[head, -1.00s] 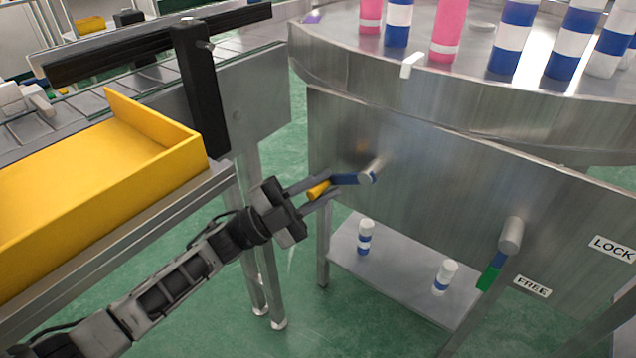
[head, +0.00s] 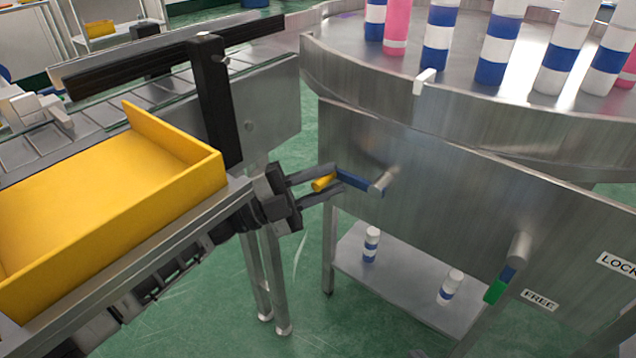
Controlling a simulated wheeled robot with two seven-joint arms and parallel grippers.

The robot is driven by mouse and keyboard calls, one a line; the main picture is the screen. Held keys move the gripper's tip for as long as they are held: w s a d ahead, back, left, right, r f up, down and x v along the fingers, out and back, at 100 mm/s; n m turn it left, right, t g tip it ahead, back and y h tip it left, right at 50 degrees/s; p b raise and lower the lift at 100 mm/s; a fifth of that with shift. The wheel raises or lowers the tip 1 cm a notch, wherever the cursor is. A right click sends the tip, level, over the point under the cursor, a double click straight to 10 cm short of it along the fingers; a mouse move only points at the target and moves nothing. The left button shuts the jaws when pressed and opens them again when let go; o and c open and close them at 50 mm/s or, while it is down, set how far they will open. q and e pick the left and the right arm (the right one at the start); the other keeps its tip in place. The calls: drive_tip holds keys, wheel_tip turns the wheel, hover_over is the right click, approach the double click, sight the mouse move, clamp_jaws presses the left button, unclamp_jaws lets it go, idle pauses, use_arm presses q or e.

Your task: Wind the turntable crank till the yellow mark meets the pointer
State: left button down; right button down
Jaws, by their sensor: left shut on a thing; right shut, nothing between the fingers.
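The turntable (head: 470,110) is a round steel top at the upper right, with tall striped cans standing on it. A small white block, apparently the pointer (head: 424,81), is at its near rim. No yellow mark shows on the visible part of the turntable. The crank on the steel front panel has a round hub (head: 383,183), a blue arm (head: 354,180) and a yellow handle (head: 323,182). The arm points left and slightly up from the hub. My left gripper (head: 322,188) is shut on the yellow handle, its fingers on either side. My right gripper is out of view.
A yellow tray (head: 215,172) and a conveyor (head: 110,112) stand at the left, close above my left arm. A lever with a green grip (head: 496,291) hangs near the FREE label (head: 540,300). Two small cans stand on the lower shelf (head: 400,300).

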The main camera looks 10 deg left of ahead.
use_arm(q)
drive_tip(key=c, duration=1.4)
unclamp_jaws()
drive_tip(key=shift+r, duration=0.8)
drive_tip(key=shift+o, duration=0.2)
drive_tip(key=shift+d+f, duration=0.1)
drive_tip(key=shift+f, duration=0.15)
drive_tip(key=v, duration=0.7)
drive_tip(key=shift+b, duration=0.3)
drive_tip(key=shift+f, duration=0.1)
